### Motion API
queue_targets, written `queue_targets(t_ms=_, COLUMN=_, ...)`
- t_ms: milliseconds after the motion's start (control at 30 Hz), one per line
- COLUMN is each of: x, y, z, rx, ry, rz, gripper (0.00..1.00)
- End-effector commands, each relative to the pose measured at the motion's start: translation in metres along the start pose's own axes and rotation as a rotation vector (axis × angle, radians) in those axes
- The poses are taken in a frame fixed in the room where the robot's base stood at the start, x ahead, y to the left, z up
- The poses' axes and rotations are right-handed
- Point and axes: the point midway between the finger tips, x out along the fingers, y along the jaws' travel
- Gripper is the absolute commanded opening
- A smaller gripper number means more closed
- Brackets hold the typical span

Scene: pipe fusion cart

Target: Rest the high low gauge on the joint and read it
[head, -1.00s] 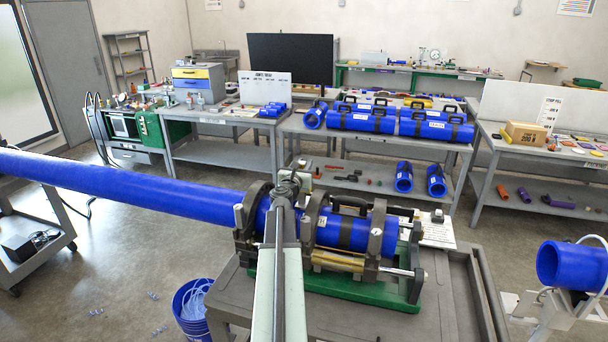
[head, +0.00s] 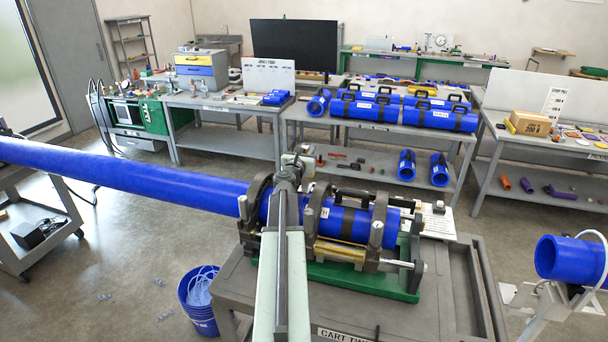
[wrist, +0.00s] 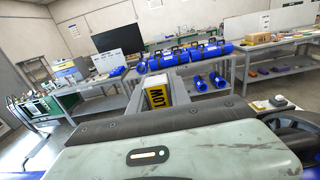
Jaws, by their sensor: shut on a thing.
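My gripper (wrist: 157,92) is shut on a yellow-and-black block lettered LOW (wrist: 155,97), which looks like the high low gauge. In the head view my gripper (head: 291,168) is above the fusion machine and my arm hides most of what it holds. The long blue pipe (head: 130,174) enters the left clamp (head: 256,205), and a shorter blue pipe (head: 346,222) sits in the right clamp (head: 378,218). My arm covers the stretch between them where the joint would be. I cannot tell whether the gauge touches the pipe, and its reading is not legible.
The green machine base (head: 360,280) stands on a grey cart (head: 420,318). A blue bucket (head: 200,312) is on the floor at left. Another blue pipe (head: 566,260) is on a stand at right.

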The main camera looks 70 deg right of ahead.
Motion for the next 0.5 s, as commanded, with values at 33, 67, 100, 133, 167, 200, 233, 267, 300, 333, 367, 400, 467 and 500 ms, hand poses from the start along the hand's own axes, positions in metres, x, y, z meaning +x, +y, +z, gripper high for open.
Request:
queue_targets(t_ms=33, x=0.000, y=0.000, z=0.009, rx=0.000, ry=0.000, rz=0.000, gripper=0.00)
queue_targets(t_ms=67, x=0.000, y=0.000, z=0.011, rx=0.000, ry=0.000, rz=0.000, gripper=0.00)
queue_targets(t_ms=100, x=0.000, y=0.000, z=0.015, rx=0.000, ry=0.000, rz=0.000, gripper=0.00)
queue_targets(t_ms=133, x=0.000, y=0.000, z=0.017, rx=0.000, ry=0.000, rz=0.000, gripper=0.00)
queue_targets(t_ms=167, x=0.000, y=0.000, z=0.019, rx=-0.001, ry=0.000, rz=0.000, gripper=0.00)
queue_targets(t_ms=200, x=0.000, y=0.000, z=0.023, rx=-0.001, ry=0.000, rz=0.000, gripper=0.00)
queue_targets(t_ms=233, x=0.000, y=0.000, z=0.025, rx=-0.001, ry=0.000, rz=0.000, gripper=0.00)
queue_targets(t_ms=267, x=0.000, y=0.000, z=0.028, rx=-0.001, ry=0.000, rz=0.000, gripper=0.00)
queue_targets(t_ms=300, x=0.000, y=0.000, z=0.031, rx=-0.001, ry=0.000, rz=0.000, gripper=0.00)
queue_targets(t_ms=333, x=0.000, y=0.000, z=0.033, rx=-0.001, ry=0.000, rz=0.000, gripper=0.00)
queue_targets(t_ms=367, x=0.000, y=0.000, z=0.035, rx=-0.001, ry=0.000, rz=0.000, gripper=0.00)
queue_targets(t_ms=400, x=0.000, y=0.000, z=0.038, rx=-0.001, ry=0.000, rz=0.000, gripper=0.00)
queue_targets(t_ms=467, x=0.000, y=0.000, z=0.039, rx=-0.001, ry=0.000, rz=0.000, gripper=0.00)
queue_targets(t_ms=500, x=0.000, y=0.000, z=0.039, rx=-0.001, ry=0.000, rz=0.000, gripper=0.00)
